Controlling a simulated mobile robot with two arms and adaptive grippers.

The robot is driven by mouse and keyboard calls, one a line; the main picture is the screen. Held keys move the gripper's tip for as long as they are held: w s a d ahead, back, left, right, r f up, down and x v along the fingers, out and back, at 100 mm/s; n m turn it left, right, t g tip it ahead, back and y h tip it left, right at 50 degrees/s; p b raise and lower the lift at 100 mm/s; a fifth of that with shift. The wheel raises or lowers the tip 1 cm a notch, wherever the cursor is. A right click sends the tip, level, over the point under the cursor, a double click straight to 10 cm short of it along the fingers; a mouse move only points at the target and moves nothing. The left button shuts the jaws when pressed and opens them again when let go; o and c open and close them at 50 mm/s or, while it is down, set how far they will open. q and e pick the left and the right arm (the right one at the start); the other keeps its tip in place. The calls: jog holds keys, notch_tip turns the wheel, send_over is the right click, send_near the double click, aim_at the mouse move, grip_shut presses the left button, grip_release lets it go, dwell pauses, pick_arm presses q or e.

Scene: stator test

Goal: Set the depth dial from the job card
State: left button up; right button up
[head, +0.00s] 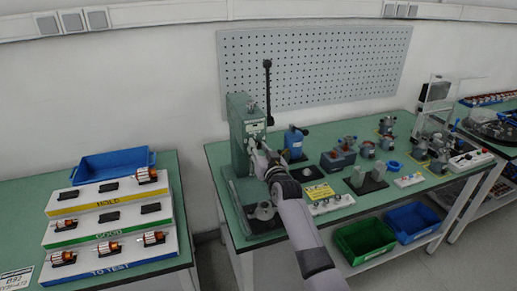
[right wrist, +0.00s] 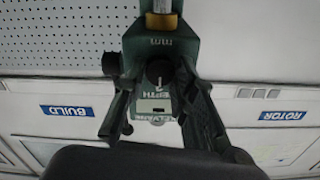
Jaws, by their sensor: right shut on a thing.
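A green press (head: 240,135) with a tall dark lever stands at the left end of the right-hand bench. My right gripper (head: 258,153) reaches its front face. In the right wrist view, which is upside down, the press's depth dial (right wrist: 158,70) is a small dark knob between my right gripper's fingers (right wrist: 155,82), which are shut on it. A small display and a DEPTH label (right wrist: 152,93) are beside the dial; the reading is too small to tell. A white printed card (head: 15,281) lies on the left bench, its text partly legible. My left gripper is not in view.
A three-tier rack (head: 110,238) marked HOLD, GOOD and TO TEST holds several copper-wound parts, with a blue tray (head: 113,164) behind. Fixtures, including a blue-topped one (head: 294,140), crowd the right bench. Green (head: 365,240) and blue (head: 412,222) bins are below. A pegboard hangs behind.

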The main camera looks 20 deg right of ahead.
jog(key=shift+n, duration=0.3)
grip_shut()
jog(key=n, duration=0.5)
jog(key=shift+n, duration=0.3)
jog(key=n, duration=0.5)
jog(key=shift+n+b, duration=0.3)
jog(key=o, duration=1)
grip_release()
jog(key=shift+a, duration=0.1)
jog(key=shift+o, duration=0.2)
